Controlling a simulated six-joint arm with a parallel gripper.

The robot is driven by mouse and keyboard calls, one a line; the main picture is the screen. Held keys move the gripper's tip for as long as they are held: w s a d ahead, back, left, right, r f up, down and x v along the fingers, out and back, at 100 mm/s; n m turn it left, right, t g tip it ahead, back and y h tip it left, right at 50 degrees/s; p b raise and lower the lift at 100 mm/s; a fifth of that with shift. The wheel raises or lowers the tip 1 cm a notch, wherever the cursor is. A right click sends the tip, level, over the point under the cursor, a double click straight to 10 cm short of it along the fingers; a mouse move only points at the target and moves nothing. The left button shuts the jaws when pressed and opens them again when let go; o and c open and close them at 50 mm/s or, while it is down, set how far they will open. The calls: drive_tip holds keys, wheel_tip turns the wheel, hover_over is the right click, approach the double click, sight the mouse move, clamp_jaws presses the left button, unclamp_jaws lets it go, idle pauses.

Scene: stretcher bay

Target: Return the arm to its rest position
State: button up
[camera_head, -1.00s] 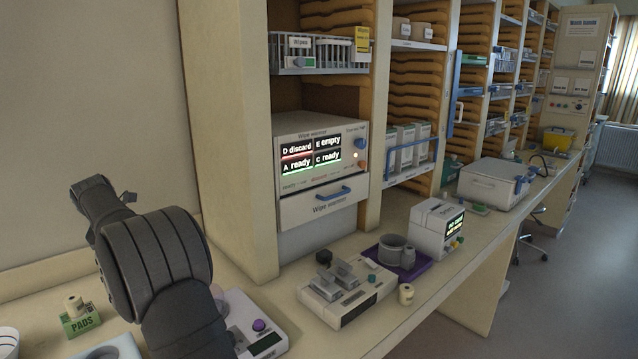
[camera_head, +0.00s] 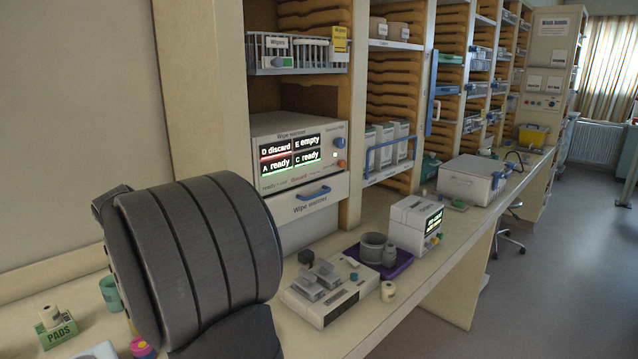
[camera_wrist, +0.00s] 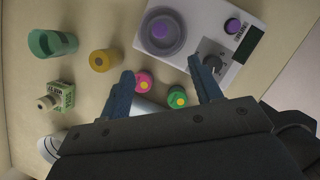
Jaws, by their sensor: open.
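My gripper (camera_wrist: 163,86) shows in the wrist view with its two blue fingers spread apart. Nothing is held between them. Beyond the fingertips, on the bench, are a pink-capped item (camera_wrist: 143,80) and a green-capped item (camera_wrist: 176,97). In the head view my dark grey arm fills the lower left, above the bench (camera_head: 345,335). The gripper itself does not show there.
The wipe warmer (camera_head: 300,155) and a two-tray device (camera_head: 328,292) stand right of my arm.

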drive_tip(key=s+d+f+m, duration=0.1)
drive_tip(key=s+d, duration=0.3)
drive_tip(key=d, duration=0.3)
drive_tip(key=s+d+f+m+h, duration=0.1)
drive_tip(key=s+d+f+m, duration=0.1)
drive_tip(key=s+d, duration=0.3)
drive_tip(key=d, duration=0.3)
drive_tip(key=shift+f, duration=0.1)
